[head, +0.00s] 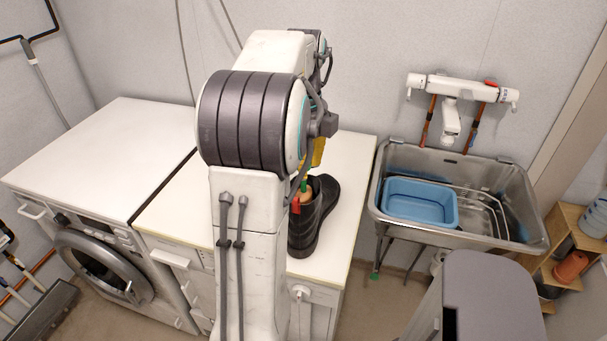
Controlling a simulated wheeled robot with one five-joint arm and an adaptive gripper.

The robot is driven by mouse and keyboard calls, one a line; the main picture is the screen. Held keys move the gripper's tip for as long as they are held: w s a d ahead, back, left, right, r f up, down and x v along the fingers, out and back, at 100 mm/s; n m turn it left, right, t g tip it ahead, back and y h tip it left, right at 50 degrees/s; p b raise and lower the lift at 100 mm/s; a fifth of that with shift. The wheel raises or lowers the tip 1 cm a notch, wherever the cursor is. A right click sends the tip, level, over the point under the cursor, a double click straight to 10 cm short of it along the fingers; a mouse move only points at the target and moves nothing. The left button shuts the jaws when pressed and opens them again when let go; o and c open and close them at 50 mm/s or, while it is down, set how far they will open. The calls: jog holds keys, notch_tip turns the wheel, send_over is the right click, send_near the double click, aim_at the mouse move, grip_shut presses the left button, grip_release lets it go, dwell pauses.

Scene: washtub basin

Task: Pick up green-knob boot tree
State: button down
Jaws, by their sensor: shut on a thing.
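A black boot (322,210) stands on the white worktop, partly hidden behind my arm. The green-knob boot tree (305,186) shows at the boot's opening, with a green top and a tan wooden part below it. My gripper (302,182) is mostly hidden by my own arm. A dark finger shows beside the green knob, and the gripper is shut on the boot tree. The lower part of the boot tree is inside the boot or hidden.
A small red piece (295,205) shows at the boot's left edge. A yellow thing (319,152) is partly hidden behind my arm. A steel sink (520,225) holding a blue basin (420,201) and a wire rack is at right. A washing machine (100,265) is at left.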

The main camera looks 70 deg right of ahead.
notch_tip(320, 180, up, 13)
jog(key=p, duration=0.3)
dwell(0.4)
jog(key=shift+r, duration=0.1)
dwell(0.7)
